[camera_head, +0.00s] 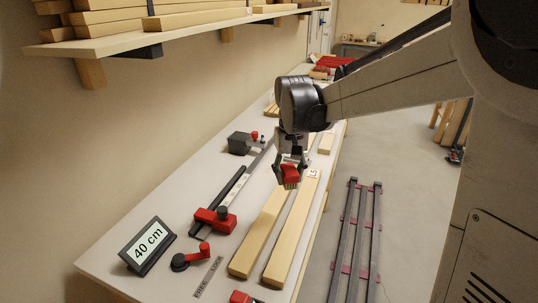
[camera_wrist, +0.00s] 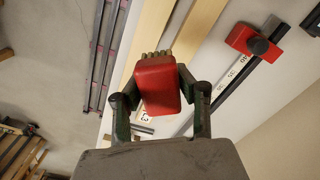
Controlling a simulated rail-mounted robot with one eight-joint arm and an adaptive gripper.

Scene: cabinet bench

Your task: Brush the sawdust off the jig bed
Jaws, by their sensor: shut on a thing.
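My gripper (camera_head: 290,168) is shut on a red brush (camera_head: 291,175), held above the bench over the wooden beams. In the wrist view the brush (camera_wrist: 157,88) sits between both fingers, its pale bristles (camera_wrist: 155,57) pointing away from the palm. A long dark rail with a white scale (camera_head: 228,190), seemingly the jig bed, runs along the bench left of my gripper. A red stop block with a dark knob (camera_head: 214,220) sits near its front end; it also shows in the wrist view (camera_wrist: 255,45). I cannot make out sawdust.
Two wooden beams, left (camera_head: 262,230) and right (camera_head: 292,235), lie beside the rail. A "40 cm" display (camera_head: 148,244), a red lever (camera_head: 192,256) by a FREE/LOCK label and a dark box (camera_head: 240,145) stand on the bench. A loaded shelf (camera_head: 150,38) overhangs the left.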

